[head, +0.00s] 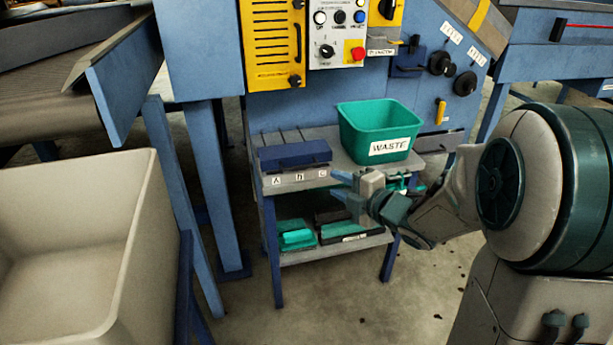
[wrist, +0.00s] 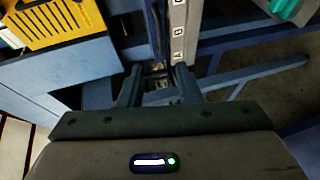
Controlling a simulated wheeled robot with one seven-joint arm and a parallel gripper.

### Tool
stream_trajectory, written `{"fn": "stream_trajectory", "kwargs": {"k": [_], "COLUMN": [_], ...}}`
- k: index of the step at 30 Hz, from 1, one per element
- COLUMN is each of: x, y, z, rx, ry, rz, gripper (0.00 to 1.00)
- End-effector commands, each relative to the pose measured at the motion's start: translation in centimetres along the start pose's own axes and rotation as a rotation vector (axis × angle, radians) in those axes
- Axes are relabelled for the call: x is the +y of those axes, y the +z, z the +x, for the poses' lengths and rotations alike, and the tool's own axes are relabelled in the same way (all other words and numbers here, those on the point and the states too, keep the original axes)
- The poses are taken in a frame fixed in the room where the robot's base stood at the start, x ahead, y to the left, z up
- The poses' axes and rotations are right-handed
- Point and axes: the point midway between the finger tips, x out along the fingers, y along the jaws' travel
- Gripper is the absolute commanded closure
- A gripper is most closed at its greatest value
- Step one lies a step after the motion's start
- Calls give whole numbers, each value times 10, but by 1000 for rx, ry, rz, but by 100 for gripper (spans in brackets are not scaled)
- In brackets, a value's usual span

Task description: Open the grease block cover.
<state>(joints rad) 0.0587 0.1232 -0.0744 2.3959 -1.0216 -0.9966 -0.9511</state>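No part in view is clearly marked as the grease block cover. A dark blue box-like part (head: 408,62) sits on the machine front, left of the black knobs; I cannot tell whether it is the cover or whether it is shut. My gripper (head: 339,184) is in front of the right part of the small shelf, pointing left, well below and left of that part. In the wrist view my gripper (wrist: 158,84) has its two fingers apart with nothing held between them.
A shelf stand (head: 345,165) carries a green WASTE bin (head: 380,130) and a blue block (head: 295,154) above labels A to C. Green trays (head: 297,236) lie below. Black knobs (head: 440,63) and a yellow handle (head: 440,112) are on the machine. A large beige bin (head: 75,240) stands left.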

Motion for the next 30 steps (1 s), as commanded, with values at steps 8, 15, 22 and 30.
{"fn": "stream_trajectory", "kwargs": {"k": [8,15,22,30], "x": [-3,-2,0,0], "y": [-1,0,0,0], "z": [60,103,121,123], "rx": [3,0,-2,-3], "ry": [-1,0,0,0], "rz": [1,2,3,3], "gripper": [69,69,69,69]}}
